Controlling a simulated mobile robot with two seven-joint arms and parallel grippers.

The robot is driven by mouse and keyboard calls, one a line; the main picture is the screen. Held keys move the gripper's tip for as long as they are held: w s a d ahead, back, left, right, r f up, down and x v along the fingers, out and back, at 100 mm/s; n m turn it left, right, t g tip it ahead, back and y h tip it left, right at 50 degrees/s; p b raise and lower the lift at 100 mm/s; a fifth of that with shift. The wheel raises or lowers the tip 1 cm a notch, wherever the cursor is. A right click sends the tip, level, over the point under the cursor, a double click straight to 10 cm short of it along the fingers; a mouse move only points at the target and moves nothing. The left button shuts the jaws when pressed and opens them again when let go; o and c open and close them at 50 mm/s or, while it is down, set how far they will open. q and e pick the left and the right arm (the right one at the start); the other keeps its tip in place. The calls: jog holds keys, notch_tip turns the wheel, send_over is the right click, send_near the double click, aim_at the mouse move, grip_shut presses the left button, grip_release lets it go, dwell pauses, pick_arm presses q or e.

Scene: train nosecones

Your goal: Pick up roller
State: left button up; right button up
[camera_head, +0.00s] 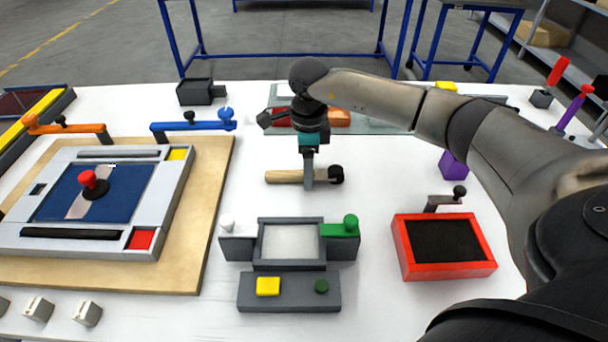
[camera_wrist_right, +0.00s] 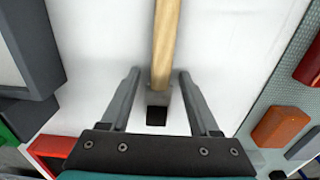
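A tool with a pale wooden handle (camera_head: 284,176) and a black end lies on the white table in the head view; it looks like the roller, though its head is partly hidden. In the right wrist view its handle (camera_wrist_right: 165,45) runs up from a grey part with a black end. My right gripper (camera_head: 308,184) points down over the tool where handle meets head. In the wrist view the right gripper's fingers (camera_wrist_right: 159,74) are open, one on each side of the tool, with white gaps between. My left gripper is out of view.
A grey fixture with a white inset (camera_head: 290,242) stands in front of the tool, with a grey button block (camera_head: 290,301) before it. A red tray (camera_head: 398,250) is at the right. A wooden board (camera_head: 213,200) bears a grey panel at the left.

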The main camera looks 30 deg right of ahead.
grip_shut()
dwell(0.6)
